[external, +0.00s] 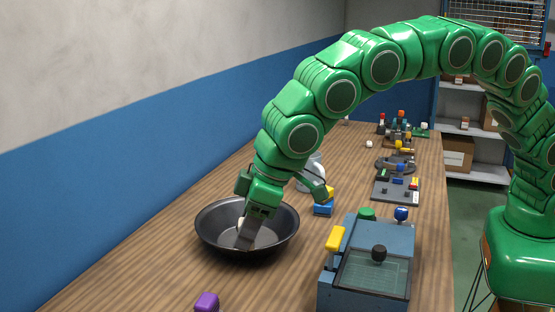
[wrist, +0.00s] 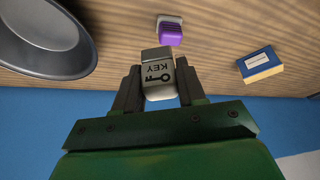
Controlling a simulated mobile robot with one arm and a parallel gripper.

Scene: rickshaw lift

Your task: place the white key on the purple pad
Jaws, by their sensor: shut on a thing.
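The white key, a pale block marked with a key sign and the word KEY (wrist: 159,75), sits between the fingers of my gripper (wrist: 160,90) in the wrist view. My gripper is shut on it. In the external view my gripper (external: 246,235) points down over the dark bowl, and a small pale bit shows beside the fingers. A purple piece with a pale grey part (wrist: 170,35) lies just beyond the key in the wrist view. A purple block (external: 207,302) is at the bottom edge of the external view. I cannot tell whether these purple things are the same.
The dark bowl (external: 212,240) stands on the wooden table and also shows in the wrist view (wrist: 72,70). A blue-grey box with a yellow handle (external: 345,292) is at the right. A blue and yellow block (wrist: 260,65) lies apart. Several small objects stand farther back.

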